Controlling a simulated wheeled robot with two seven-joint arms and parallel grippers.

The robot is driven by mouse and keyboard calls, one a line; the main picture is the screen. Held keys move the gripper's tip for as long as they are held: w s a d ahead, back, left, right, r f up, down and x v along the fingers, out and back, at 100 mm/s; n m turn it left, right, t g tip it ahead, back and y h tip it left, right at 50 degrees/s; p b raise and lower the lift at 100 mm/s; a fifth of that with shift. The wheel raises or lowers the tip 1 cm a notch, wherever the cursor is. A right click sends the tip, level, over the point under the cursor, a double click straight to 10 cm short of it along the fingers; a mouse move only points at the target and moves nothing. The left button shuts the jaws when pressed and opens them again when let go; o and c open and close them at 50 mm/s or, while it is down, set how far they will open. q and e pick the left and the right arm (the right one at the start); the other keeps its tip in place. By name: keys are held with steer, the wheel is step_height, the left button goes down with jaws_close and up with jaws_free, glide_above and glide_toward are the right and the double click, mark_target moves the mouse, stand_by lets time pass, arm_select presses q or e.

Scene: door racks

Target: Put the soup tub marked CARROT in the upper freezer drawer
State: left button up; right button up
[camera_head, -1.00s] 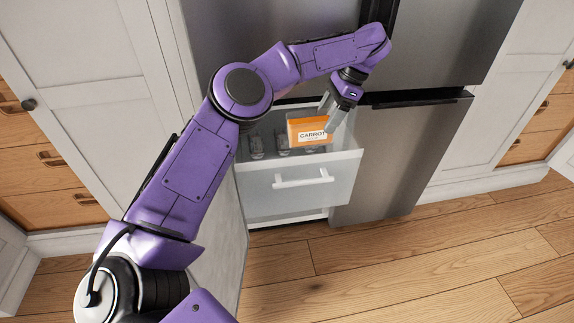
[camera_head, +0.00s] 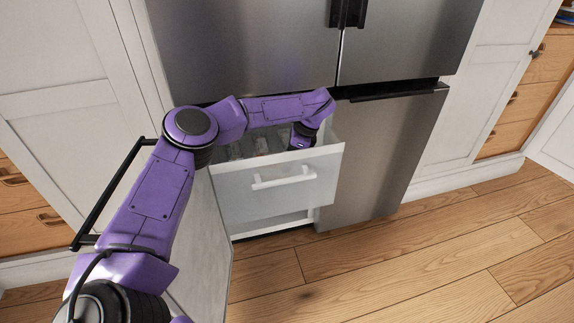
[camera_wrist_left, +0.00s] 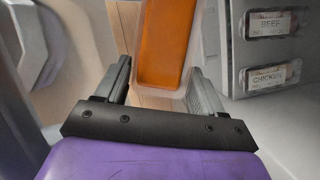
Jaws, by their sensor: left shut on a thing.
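The upper freezer drawer (camera_head: 243,200) is pulled out, with a pale translucent front and a white handle. My left gripper (camera_head: 302,140) reaches down into its right part, and the fingertips are hidden behind the drawer front. In the left wrist view the left gripper (camera_wrist_left: 162,85) is shut on the orange soup tub (camera_wrist_left: 165,45), which sits between the two fingers. The tub's CARROT label does not show now, and the head view hides the tub. I cannot tell whether the tub touches the drawer floor. My right gripper is not in view.
Grey packs labelled BEEF (camera_wrist_left: 268,25) and CHICKEN (camera_wrist_left: 267,76) stand close beside the tub in the left wrist view. The open freezer door (camera_head: 195,265) stands left of the drawer. The right freezer door (camera_head: 385,155) is shut. The wooden floor (camera_head: 420,260) in front is clear.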

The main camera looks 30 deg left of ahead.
arm_select(q)
steer(key=shift+f, duration=1.2)
steer(key=shift+f+b, duration=0.55)
steer(key=shift+b, duration=0.25)
steer(key=o, duration=0.7)
steer(key=shift+r+p, duration=0.2)
steer(key=shift+p, duration=0.1)
steer(key=shift+r+p, duration=0.6)
steer(key=p+v, duration=0.1)
steer(key=v, duration=1)
steer(key=shift+w+d+r+p, duration=0.1)
steer(key=shift+d+r+p, duration=0.1)
steer(key=shift+r+p, duration=0.1)
